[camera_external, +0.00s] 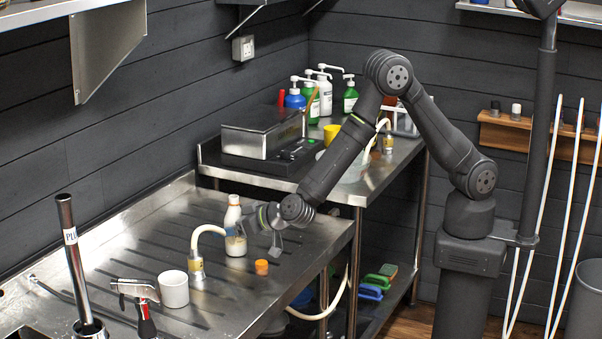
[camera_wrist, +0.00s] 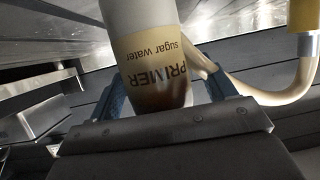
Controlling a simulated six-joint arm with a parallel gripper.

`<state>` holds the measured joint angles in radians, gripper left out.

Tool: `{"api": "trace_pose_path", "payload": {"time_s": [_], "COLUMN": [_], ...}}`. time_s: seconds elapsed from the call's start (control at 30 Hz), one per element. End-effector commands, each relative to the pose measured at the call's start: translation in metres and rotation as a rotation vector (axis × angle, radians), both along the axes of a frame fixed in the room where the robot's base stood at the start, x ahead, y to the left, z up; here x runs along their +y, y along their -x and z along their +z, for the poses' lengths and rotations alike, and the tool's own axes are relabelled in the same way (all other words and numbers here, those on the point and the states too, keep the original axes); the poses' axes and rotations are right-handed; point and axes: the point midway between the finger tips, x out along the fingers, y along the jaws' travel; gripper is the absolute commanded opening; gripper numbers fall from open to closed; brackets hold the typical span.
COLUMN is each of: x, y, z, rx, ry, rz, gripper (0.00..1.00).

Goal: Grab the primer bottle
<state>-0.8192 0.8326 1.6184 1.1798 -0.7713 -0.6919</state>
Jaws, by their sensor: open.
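The primer bottle (camera_external: 235,245) stands upright on the metal drainboard, with a white upper part and a pale lower part. In the wrist view the bottle (camera_wrist: 160,60) appears upside down, its cream label reading "PRIMER sugar water", with dark brown at one end. My gripper (camera_external: 262,222) is just right of the bottle, low over the drainboard. In the wrist view its two jaws (camera_wrist: 165,88) are apart, one to each side of the bottle. I cannot tell whether either jaw touches it.
A hose with a brass fitting (camera_external: 197,271) stands close left of the bottle. A small orange cap (camera_external: 261,267) lies in front of it. A white mug (camera_external: 174,289) and a red-handled tool (camera_external: 145,318) are nearer. A grey-lidded machine (camera_external: 258,135) and pump bottles (camera_external: 325,92) are behind.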

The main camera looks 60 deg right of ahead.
Motion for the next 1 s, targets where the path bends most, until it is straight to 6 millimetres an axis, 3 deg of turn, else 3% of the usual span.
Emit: {"api": "trace_pose_path", "payload": {"time_s": [0.27,0.57,1.0], "x": [0.0002,0.0002,0.0004], "y": [-0.005,-0.0046,-0.0048], "z": [-0.0016,-0.0016,0.0031], "rx": [-0.001,-0.001,-0.002], "ry": [0.0,0.0,0.0], "rz": [0.0,0.0,0.0], "gripper": [0.76,0.23,0.23]}}
